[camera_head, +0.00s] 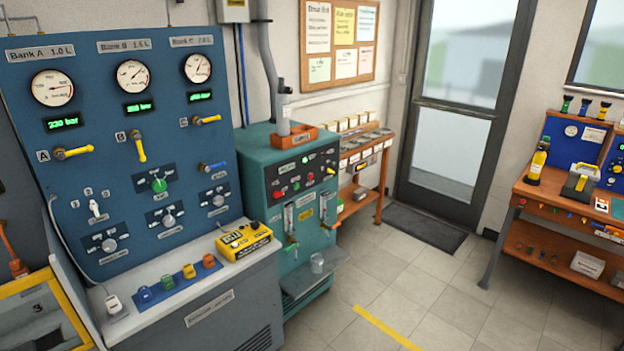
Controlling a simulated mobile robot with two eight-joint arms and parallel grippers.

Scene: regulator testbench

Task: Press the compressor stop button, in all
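No control can be read for certain as the compressor stop button; the small labels are blurred. A teal cabinet (262,165) stands in the middle left. Its sloped black control panel (305,172) carries a red knob or button (280,194) at its left and other small coloured controls. A yellow control box (243,242) with dark round parts lies on the grey bench in front of the blue gauge panel (95,125). Neither of my grippers is in view.
The blue panel has three gauges, green displays, yellow-handled valves and knobs. Several coloured pieces lie on a blue mat (165,294) on the bench. A workbench (540,195) stands at right, a glass door (450,130) at the back. The tiled floor (430,285) between is clear.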

